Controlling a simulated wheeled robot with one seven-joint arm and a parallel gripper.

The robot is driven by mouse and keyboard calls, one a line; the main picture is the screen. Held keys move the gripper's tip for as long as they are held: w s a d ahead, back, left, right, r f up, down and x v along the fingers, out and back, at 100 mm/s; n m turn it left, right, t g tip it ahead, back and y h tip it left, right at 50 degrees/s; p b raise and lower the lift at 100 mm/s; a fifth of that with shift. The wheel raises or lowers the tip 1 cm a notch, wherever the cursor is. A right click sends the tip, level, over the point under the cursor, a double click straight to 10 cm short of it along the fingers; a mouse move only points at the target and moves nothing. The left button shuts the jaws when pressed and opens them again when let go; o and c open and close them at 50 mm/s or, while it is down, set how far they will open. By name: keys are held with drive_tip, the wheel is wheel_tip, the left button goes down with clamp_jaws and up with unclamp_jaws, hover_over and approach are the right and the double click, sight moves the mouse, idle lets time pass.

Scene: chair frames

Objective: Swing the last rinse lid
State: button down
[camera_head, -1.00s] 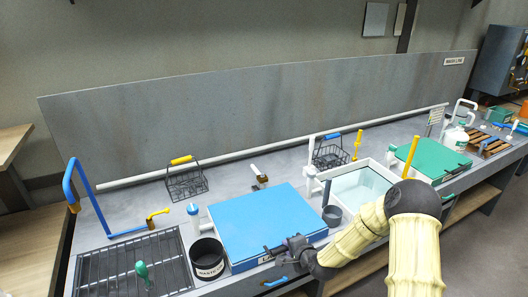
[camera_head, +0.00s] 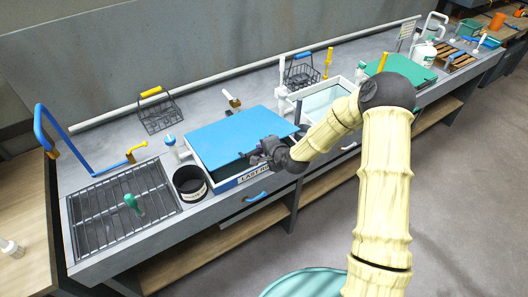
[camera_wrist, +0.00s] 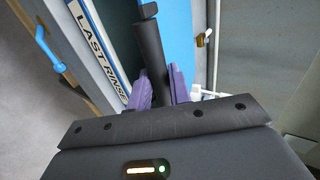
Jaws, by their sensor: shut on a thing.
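The blue last rinse lid (camera_head: 225,138) is on its tank in the head view, with its front edge raised a little above the tank's white front wall (camera_head: 225,184). The LAST RINSE label (camera_wrist: 95,48) is readable in the wrist view, beside the blue lid (camera_wrist: 178,25). My gripper (camera_head: 262,150) is at the lid's front right edge. In the wrist view the purple fingers of my gripper (camera_wrist: 158,88) are shut on the lid's dark bar handle (camera_wrist: 149,45). My gripper hides part of the lid's front edge in the head view.
A black waste pot (camera_head: 190,188) stands left of the tank, near a drain rack (camera_head: 122,205). An open water tank (camera_head: 322,100) and a green lid (camera_head: 402,74) are to the right. Wire baskets (camera_head: 158,112) stand behind. A blue drawer handle (camera_head: 257,196) is below the tank.

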drive_tip(key=shift+r, duration=0.2)
drive_tip(key=shift+w+a+r+p, duration=0.35)
drive_tip(key=shift+r+p, duration=0.35)
drive_tip(key=shift+r, duration=0.45)
drive_tip(key=shift+w+a+r+p, duration=0.2)
drive_tip(key=shift+w+r+p, duration=0.4)
drive_tip(key=shift+r, duration=0.5)
drive_tip(key=shift+w+a+r+p, duration=0.3)
drive_tip(key=shift+r+p, duration=0.45)
drive_tip(key=shift+r, duration=0.4)
drive_tip(key=shift+w+r, duration=0.15)
drive_tip(key=shift+r, duration=0.05)
drive_tip(key=w+a+r+p, duration=0.3)
drive_tip(key=w+r, duration=0.1)
drive_tip(key=r, duration=0.2)
drive_tip(key=shift+r, duration=0.2)
